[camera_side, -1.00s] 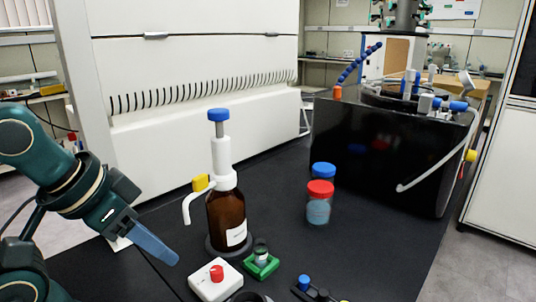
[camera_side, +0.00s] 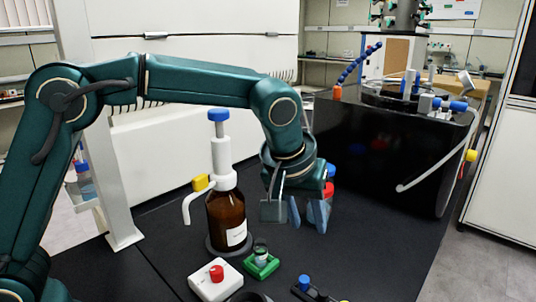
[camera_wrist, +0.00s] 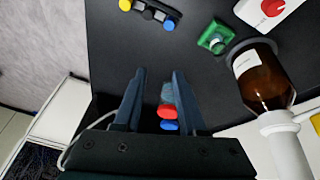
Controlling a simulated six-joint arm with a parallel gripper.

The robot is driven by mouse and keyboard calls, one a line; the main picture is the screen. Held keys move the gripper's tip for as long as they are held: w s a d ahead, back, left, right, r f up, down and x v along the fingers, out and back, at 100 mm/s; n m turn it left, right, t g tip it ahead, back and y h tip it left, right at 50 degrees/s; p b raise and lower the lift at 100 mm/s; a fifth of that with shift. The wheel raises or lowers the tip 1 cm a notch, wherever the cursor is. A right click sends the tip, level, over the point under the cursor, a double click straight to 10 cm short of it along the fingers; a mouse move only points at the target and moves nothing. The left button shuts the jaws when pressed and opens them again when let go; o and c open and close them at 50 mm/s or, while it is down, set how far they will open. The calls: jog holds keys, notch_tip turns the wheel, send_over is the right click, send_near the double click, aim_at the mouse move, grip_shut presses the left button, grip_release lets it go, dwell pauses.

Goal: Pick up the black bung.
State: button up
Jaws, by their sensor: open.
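The black bung (camera_wrist: 147,14) sits in the middle of a small dark holder at the top edge of the wrist view, between a yellow bung (camera_wrist: 125,5) and a blue bung (camera_wrist: 169,24). In the side view the black bung (camera_side: 322,295) is small at the bottom edge, beside the blue bung (camera_side: 304,282). My gripper (camera_side: 307,222) is open and empty, pointing down above the black table, behind the bungs in the side view. Its two blue fingers (camera_wrist: 159,76) are apart in the wrist view, with the bungs beyond their tips.
A brown dispenser bottle (camera_side: 226,217) stands left of my gripper. A green holder with a small vial (camera_side: 261,264) and a white box with a red knob (camera_side: 213,284) stand near the bungs. Red-capped (camera_wrist: 167,111) and blue-capped (camera_wrist: 168,125) jars are close to my gripper.

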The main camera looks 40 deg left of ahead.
jog(key=m+g, duration=0.2)
send_over(324, 291)
jog(key=s, duration=0.2)
jog(key=x, duration=0.3)
jog(key=s+x, duration=0.1)
jog(key=x, duration=0.4)
jog(key=shift+s+d+f, duration=0.2)
jog(key=shift+s+f, duration=0.05)
jog(key=shift+f, duration=0.3)
jog(key=shift+t, duration=0.3)
jog(key=shift+x, duration=2.25)
grip_shut()
